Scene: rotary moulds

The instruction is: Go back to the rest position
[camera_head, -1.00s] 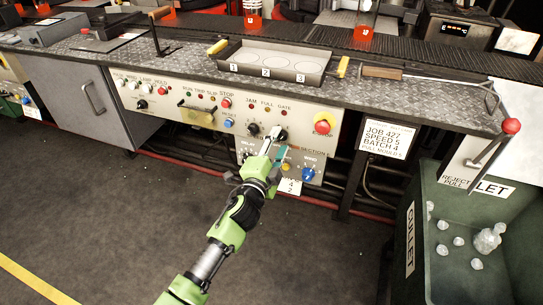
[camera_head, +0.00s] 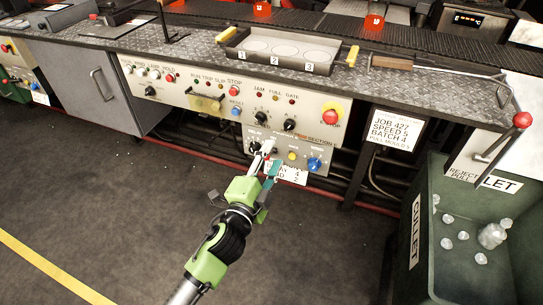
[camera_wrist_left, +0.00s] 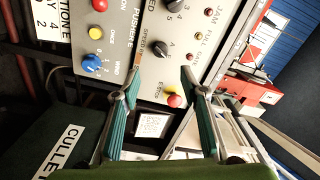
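My left gripper (camera_head: 268,162) is in front of the lower part of the cream control panel (camera_head: 215,118), its green arm reaching up from the bottom of the head view. In the left wrist view the gripper (camera_wrist_left: 160,76) has its two teal-padded fingers spread apart with nothing between them. Its fingers partly cover the lower panel section and the white label (camera_head: 290,175) in the head view. The black selector knob (camera_head: 289,124) above it is clear of the fingers. My right gripper is in neither view.
A tray (camera_head: 278,55) with several round moulds sits on the counter. A red emergency stop (camera_head: 331,116) and a blue knob (camera_head: 314,163) stick out of the panel. A green cullet bin (camera_head: 418,262) stands at the right. The floor (camera_head: 110,215) at the left is open.

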